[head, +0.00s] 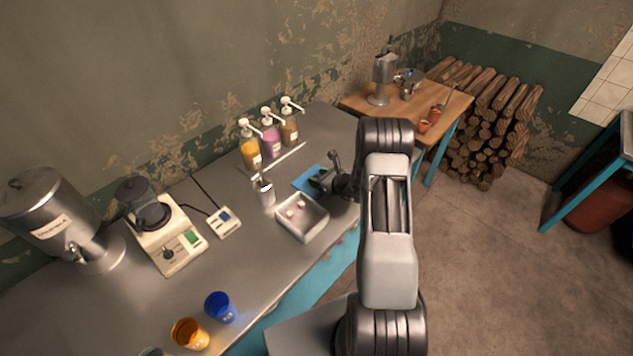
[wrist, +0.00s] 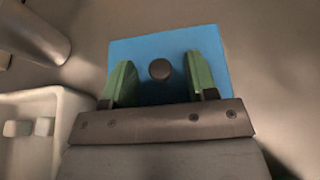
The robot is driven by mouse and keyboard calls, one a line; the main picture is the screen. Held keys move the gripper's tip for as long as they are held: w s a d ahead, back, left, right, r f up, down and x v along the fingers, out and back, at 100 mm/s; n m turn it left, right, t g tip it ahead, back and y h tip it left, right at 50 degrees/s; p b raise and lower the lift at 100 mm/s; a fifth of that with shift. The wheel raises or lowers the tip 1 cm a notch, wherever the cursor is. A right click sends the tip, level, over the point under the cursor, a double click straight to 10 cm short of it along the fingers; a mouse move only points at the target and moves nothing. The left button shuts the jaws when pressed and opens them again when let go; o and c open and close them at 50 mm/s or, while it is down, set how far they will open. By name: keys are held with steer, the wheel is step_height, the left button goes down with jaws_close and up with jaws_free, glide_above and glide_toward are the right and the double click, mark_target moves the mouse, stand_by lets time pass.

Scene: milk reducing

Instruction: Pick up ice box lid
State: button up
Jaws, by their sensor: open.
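The ice box lid (head: 305,181) is a flat blue square with a dark round knob, lying on the steel counter; in the wrist view the lid (wrist: 137,48) fills the upper middle. Its knob (wrist: 160,69) sits between the two green fingertips. My gripper (wrist: 161,75) is open around the knob, with a gap on both sides. In the head view my gripper (head: 325,177) hovers over the lid and hides part of it. The white ice box (head: 311,226) stands open beside the lid, with ice cubes (wrist: 29,127) inside.
A metal cup (head: 265,193) stands left of the lid. Several pump bottles (head: 270,142) stand behind. A scale (head: 224,222), a blender base (head: 177,248), and blue (head: 220,307) and orange (head: 189,334) cups are further left. The counter's right end behind the lid is clear.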

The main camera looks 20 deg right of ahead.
jaws_close()
stand_by(0.3)
